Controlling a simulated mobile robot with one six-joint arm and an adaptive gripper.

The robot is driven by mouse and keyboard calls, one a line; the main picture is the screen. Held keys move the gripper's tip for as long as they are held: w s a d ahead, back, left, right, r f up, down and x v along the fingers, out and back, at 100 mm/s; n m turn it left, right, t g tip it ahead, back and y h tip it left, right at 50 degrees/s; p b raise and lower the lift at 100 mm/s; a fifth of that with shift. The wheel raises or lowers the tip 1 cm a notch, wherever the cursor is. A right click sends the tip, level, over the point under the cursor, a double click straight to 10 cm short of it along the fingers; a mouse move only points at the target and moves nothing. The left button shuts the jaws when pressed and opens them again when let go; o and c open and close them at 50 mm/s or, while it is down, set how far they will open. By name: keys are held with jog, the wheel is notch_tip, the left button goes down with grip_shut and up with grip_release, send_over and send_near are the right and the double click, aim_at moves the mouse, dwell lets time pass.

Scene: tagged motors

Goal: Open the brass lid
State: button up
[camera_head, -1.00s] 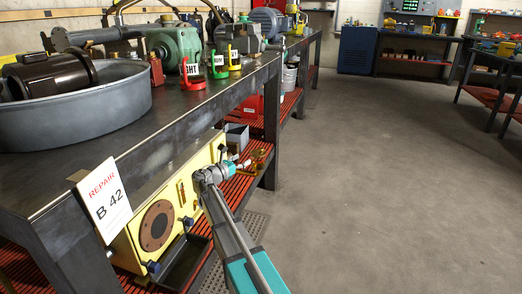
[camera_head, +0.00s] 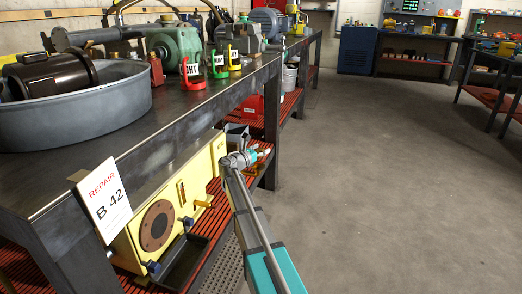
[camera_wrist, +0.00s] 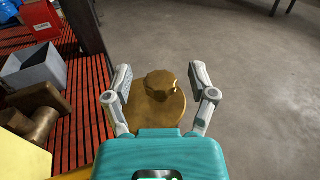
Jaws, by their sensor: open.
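In the wrist view a round brass lid (camera_wrist: 152,112) with a faceted knob on top lies straight ahead. My gripper (camera_wrist: 159,76) is open, with one finger on each side of the knob and no visible contact. The lid's near edge is hidden behind my gripper's teal body, and what the lid sits on is hidden too. In the head view my gripper (camera_head: 264,153) is beside the lower shelf, past the yellow machine housing; the lid cannot be made out clearly there.
A yellow housing (camera_head: 148,226) stands under the bench (camera_head: 150,130) on a red slatted shelf (camera_wrist: 80,120). A grey bin (camera_wrist: 32,72), a brass fitting (camera_wrist: 38,118) and a red object (camera_wrist: 40,18) are to the left. A dark bench leg (camera_wrist: 84,24) stands close by. Open floor (camera_head: 390,180) lies to the right.

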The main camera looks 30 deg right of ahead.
grip_shut()
dwell(0.4)
jog(key=shift+d, duration=0.25)
jog(key=shift+a, duration=0.15)
